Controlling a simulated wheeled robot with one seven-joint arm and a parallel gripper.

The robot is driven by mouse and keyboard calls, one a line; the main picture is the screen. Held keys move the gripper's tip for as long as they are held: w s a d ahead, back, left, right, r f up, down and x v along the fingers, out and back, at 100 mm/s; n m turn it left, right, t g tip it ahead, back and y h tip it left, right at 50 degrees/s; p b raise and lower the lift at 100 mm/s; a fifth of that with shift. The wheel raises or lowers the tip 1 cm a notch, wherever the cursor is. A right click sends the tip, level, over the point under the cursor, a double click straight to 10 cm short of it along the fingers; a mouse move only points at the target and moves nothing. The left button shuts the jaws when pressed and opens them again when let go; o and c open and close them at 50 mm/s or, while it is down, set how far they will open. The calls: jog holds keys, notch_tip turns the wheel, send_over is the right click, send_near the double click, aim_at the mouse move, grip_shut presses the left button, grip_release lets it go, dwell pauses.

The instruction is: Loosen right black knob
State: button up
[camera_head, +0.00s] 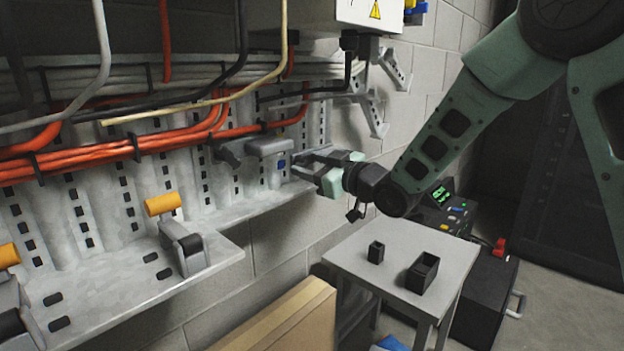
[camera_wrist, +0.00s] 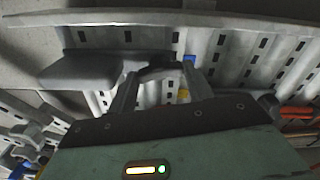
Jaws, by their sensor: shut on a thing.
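My gripper (camera_head: 300,168) reaches in from the right to the metal rail, beside a grey block-shaped housing (camera_head: 268,147) with a blue mark under it. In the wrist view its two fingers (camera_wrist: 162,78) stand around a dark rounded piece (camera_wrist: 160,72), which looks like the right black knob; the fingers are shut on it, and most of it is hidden. The housing also shows in the wrist view (camera_wrist: 80,70), left of the fingers. Another dark knob-like part (camera_head: 231,152) sits left of the housing in the head view, apart from my gripper.
Orange cables (camera_head: 150,142) and grey conduits run above the slotted rail. Units with orange cylinders (camera_head: 163,204) stand on the lower ledge (camera_head: 110,280). A small table (camera_head: 400,262) holds two black boxes below my arm. A cardboard box (camera_head: 280,320) stands in front.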

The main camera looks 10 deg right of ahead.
jog(key=shift+f+n+b, duration=0.2)
jog(key=shift+n+b, duration=3.25)
jog(key=shift+n, duration=0.05)
jog(key=o, duration=1)
jog(key=shift+r, duration=0.1)
jog(key=shift+s, duration=0.1)
jog(key=p+v, duration=0.2)
jog(key=v, duration=1.5)
jog(key=shift+s+d, duration=0.1)
jog(key=shift+d, duration=0.1)
